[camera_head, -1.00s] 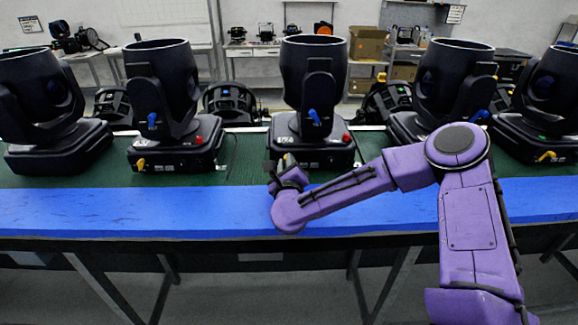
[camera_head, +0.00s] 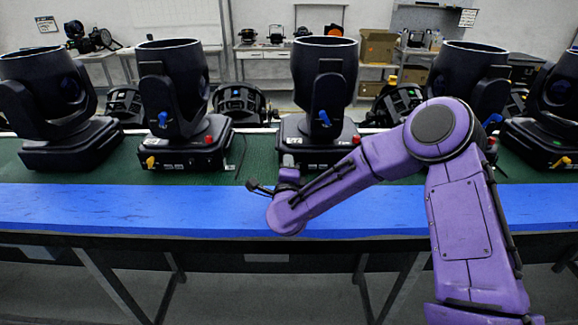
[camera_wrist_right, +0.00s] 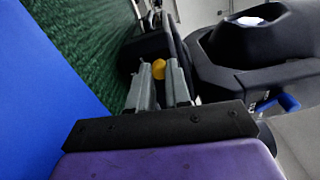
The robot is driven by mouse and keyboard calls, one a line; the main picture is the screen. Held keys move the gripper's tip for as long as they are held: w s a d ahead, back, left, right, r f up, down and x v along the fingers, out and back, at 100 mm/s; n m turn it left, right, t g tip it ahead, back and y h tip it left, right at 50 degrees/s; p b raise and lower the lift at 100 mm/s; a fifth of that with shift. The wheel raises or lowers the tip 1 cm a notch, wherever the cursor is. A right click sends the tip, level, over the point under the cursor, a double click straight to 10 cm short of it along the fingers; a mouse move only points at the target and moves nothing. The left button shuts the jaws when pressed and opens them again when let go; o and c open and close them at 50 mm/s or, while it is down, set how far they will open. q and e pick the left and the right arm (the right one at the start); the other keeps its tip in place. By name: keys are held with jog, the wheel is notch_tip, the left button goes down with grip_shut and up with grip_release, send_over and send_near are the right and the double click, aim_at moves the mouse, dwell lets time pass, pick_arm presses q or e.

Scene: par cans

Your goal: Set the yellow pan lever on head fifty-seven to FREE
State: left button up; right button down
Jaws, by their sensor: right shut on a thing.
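The middle black moving head (camera_head: 323,75) stands on the green bench top; the number on its base is too small to read. A blue lever (camera_head: 324,118) shows on its yoke and a red knob on the base's right end. My right gripper (camera_head: 289,162) is at the front left of this base. In the right wrist view the gripper's grey fingers (camera_wrist_right: 161,84) are closed about the yellow lever (camera_wrist_right: 158,68), whose rounded end shows between them. In the head view that lever is hidden behind my gripper, and its setting cannot be read. My left gripper is out of view.
Similar heads stand on both sides: one to the left (camera_head: 172,85) with its own yellow lever (camera_head: 149,162), and one to the right (camera_head: 470,75) partly behind my arm. A blue strip (camera_head: 120,208) runs along the bench front and is clear. Several dark fixtures stand behind.

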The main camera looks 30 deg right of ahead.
jog(key=shift+f+n, duration=0.1)
jog(key=shift+n, duration=0.2)
jog(key=c, duration=1.1)
grip_release()
jog(key=shift+a, duration=0.1)
jog(key=shift+o, duration=0.2)
jog(key=shift+s, duration=0.1)
jog(key=b+v, duration=0.3)
jog(key=v, duration=0.6)
jog(key=shift+s+a, duration=0.25)
jog(key=shift+s, duration=0.05)
jog(key=shift+s+a, duration=0.15)
jog(key=shift+s, duration=0.15)
